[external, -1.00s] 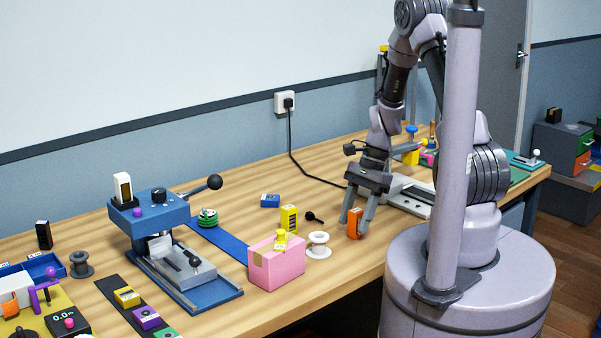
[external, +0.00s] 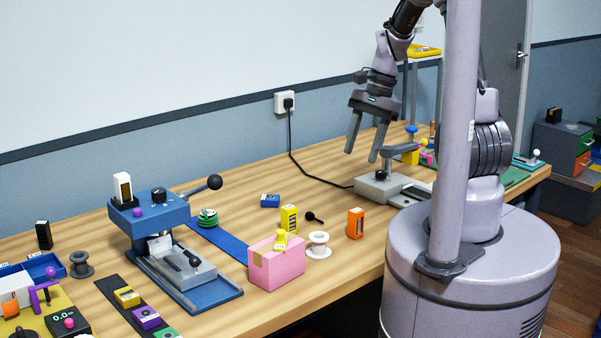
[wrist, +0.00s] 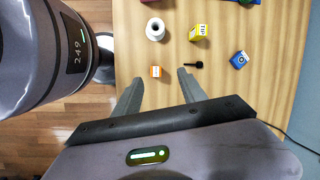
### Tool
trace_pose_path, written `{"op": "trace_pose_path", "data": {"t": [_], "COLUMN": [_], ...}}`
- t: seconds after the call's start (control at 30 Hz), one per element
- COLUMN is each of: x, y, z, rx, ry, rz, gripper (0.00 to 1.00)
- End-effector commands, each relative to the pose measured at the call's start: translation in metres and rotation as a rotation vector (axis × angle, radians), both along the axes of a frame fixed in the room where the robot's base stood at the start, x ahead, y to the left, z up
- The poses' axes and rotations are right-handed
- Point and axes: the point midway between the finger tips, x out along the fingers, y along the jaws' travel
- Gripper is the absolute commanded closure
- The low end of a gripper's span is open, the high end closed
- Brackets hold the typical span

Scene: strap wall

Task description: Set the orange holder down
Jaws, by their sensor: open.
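The orange holder (external: 355,223) stands upright on the wooden bench near its front edge, to the right of a white spool. It also shows in the wrist view (wrist: 156,72), beyond and between the finger tips, with nothing touching it. My gripper (external: 362,156) is open and empty, raised well above the bench. In the wrist view its two fingers (wrist: 158,80) are spread apart.
The white spool (external: 319,245), a yellow box (external: 289,219), a black knob-ended piece (external: 314,217) and a pink box (external: 276,265) stand left of the holder. A grey device (external: 384,188) is behind it on the right. Bare bench lies around the holder.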

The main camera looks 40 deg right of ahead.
Motion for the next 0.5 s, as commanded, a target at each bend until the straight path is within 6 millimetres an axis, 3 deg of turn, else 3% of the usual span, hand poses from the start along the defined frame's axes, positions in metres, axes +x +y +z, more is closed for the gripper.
{"op": "trace_pose_path", "data": {"t": [0.03,0.1,0.2,0.33,0.5], "x": [-0.007,-0.028,-0.065,-0.103,-0.119], "y": [0.022,0.052,0.087,0.112,0.119], "z": [0.033,0.072,0.111,0.133,0.138], "rx": [-0.05,-0.13,-0.237,-0.336,-0.381], "ry": [-0.086,-0.214,-0.39,-0.559,-0.632], "rz": [0.111,0.292,0.53,0.741,0.828], "gripper": [0.51,0.51,0.51,0.51,0.51]}}
